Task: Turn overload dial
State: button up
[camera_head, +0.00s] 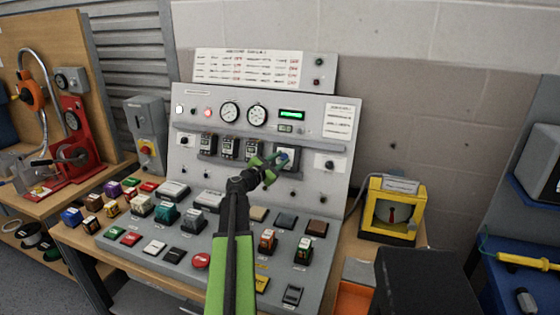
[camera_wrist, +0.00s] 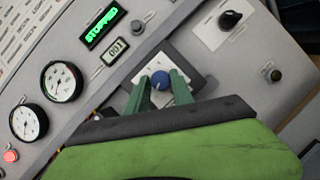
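The overload dial is a blue round knob (camera_wrist: 160,80) with a light pointer mark, on a pale plate in a dark square frame (camera_wrist: 190,62). In the wrist view my gripper (camera_wrist: 161,84) has its two green fingers apart, one on each side of the knob. I cannot tell whether the fingers touch it. In the head view my gripper (camera_head: 272,163) is up against the panel (camera_head: 325,180) at the right end of the row of modules, and it largely hides the knob.
A green display reading STOPPED (camera_wrist: 102,27) and a small 001 counter (camera_wrist: 116,50) sit beside the dial. A black rotary knob (camera_wrist: 230,19) is on a nearby white plate. Two gauges (camera_head: 243,115) are above. Several coloured blocks crowd the lower panel, with a yellow device (camera_head: 392,210) at right.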

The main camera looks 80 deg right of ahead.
grip_shut()
jog(key=shift+d+r+m+g+y+p, duration=0.15)
jog(key=shift+m+g+y+p, duration=0.1)
jog(key=shift+m+p, duration=0.3)
jog(key=shift+a+r+m+g+y+p, duration=0.15)
jog(key=shift+m+y+p, duration=0.15)
jog(key=shift+m, duration=0.35)
jog(key=m+y+p, duration=0.1)
jog(key=m, duration=0.1)
jog(key=m+p, duration=0.2)
jog(key=shift+w+d+r+y, duration=0.1)
jog(key=shift+d+y, duration=0.05)
jog(key=shift+y, duration=0.2)
jog(key=m+y+p, duration=0.2)
jog(key=m+p, duration=0.2)
jog(key=m, duration=0.1)
jog(key=shift+r+p, duration=0.15)
jog(key=shift+p, duration=0.2)
jog(key=shift+m+t+y+p, duration=0.7)
jog(key=shift+m+p, duration=0.6)
jog(key=shift+m, duration=0.5)
jog(key=shift+f, duration=0.2)
